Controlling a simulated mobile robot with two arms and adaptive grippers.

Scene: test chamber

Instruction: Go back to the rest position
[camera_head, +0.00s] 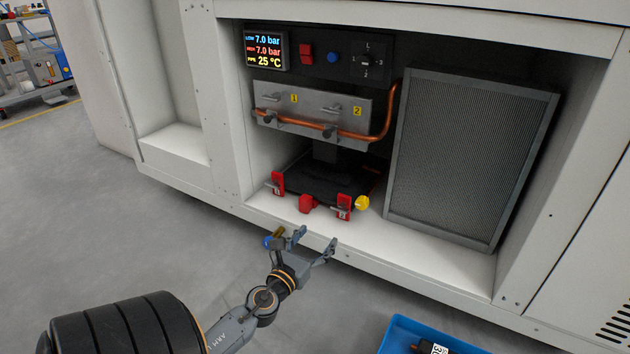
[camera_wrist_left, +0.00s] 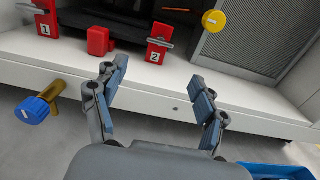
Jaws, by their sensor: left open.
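My left gripper (camera_head: 315,241) is open and empty in front of the white cabinet's lower edge. Its two fingers stand apart in the left wrist view (camera_wrist_left: 160,95), with the cabinet ledge and grey floor behind them. Two red clamps numbered 1 (camera_wrist_left: 44,27) and 2 (camera_wrist_left: 158,45) and a red block (camera_head: 307,204) between them sit in the bay beyond the fingers. A yellow knob (camera_head: 362,203) is beside clamp 2. A blue-handled brass valve (camera_wrist_left: 33,110) shows left of the gripper, apart from the fingers. My right gripper is in neither view.
In the bay are a metal plate with a copper pipe (camera_head: 340,133), a pressure display (camera_head: 266,50) and a large grey finned panel (camera_head: 470,155). A blue tray (camera_head: 405,329) lies on the floor at lower right. The floor at left is clear.

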